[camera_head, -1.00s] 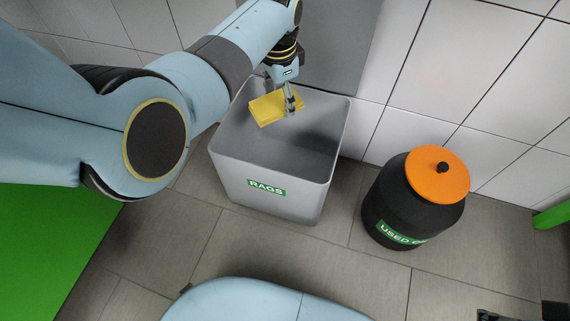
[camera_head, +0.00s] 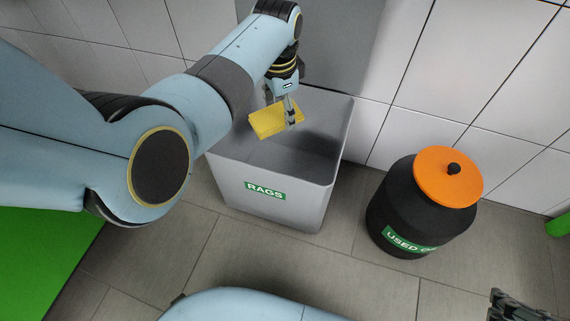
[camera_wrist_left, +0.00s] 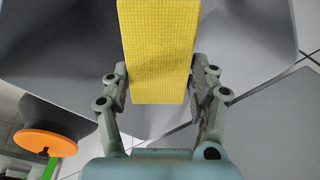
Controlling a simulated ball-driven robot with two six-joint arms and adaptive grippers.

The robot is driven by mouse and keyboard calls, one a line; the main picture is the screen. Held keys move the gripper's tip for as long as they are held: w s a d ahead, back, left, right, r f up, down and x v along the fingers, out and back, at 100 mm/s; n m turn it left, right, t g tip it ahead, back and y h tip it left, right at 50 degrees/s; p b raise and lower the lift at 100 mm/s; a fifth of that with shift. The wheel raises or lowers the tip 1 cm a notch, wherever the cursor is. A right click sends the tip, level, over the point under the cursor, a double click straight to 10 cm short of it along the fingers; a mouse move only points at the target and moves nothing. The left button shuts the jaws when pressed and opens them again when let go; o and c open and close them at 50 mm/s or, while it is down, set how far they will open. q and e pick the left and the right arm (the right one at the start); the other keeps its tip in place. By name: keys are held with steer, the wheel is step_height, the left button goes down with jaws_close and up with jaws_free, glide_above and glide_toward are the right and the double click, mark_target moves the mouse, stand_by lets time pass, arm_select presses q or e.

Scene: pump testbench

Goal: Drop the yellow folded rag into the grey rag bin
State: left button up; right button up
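The yellow folded rag (camera_head: 274,121) is a flat yellow block held over the open mouth of the grey rag bin (camera_head: 240,188), which has a green RAGS label. My left gripper (camera_head: 291,118) is shut on the rag. In the left wrist view the rag (camera_wrist_left: 160,50) sits between the two fingers of the left gripper (camera_wrist_left: 160,95), one on each side, with the grey bin walls (camera_wrist_left: 60,60) around it. My right gripper (camera_head: 522,306) shows only partly at the lower right edge; its fingertips' state is unclear.
A black used-waste can (camera_head: 405,212) with an orange lid (camera_head: 447,178) stands on the floor right of the bin. A tiled wall (camera_head: 450,75) and a grey panel (camera_head: 340,40) are behind the bin. Tiled floor lies in front.

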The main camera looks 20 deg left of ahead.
arm_select(q)
steer(key=o, duration=0.4)
steer(key=shift+o, duration=0.2)
step_height(320, 180, up, 12)
steer(key=s, duration=0.1)
steer(key=shift+s+f, duration=0.1)
stand_by(0.4)
